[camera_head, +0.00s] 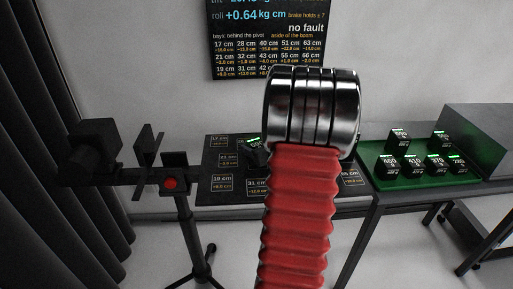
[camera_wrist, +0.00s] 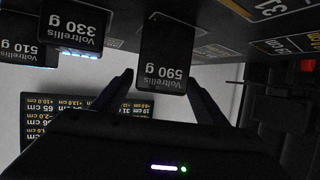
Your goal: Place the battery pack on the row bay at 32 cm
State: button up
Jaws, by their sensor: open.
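In the wrist view, upside down, a dark battery pack labelled 590 g (camera_wrist: 165,60) is between the fingertips of my open gripper (camera_wrist: 161,84). I cannot tell whether either finger touches it. Packs labelled 330 g (camera_wrist: 75,27) and 510 g (camera_wrist: 25,52) are to its left. In the head view a dark pack (camera_head: 255,144) shows on the dark bay board (camera_head: 205,187), left of my arm. My red arm covers much of the board, and the head view does not show my gripper. A 31 cm label is legible; I cannot make out a 32 cm one.
A green tray (camera_head: 398,196) with several dark packs stands at the right. A black stand with a red button (camera_head: 170,183) is at the left. A wall screen (camera_head: 268,40) lists bay distances, including 32 cm, and reads "no fault".

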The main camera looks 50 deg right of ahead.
jog(key=shift+s+r, duration=0.1)
jog(key=shift+r, duration=0.05)
jog(key=v, duration=1.1)
jog(key=shift+s+a+r, duration=0.2)
jog(key=shift+s, duration=0.1)
dwell(0.6)
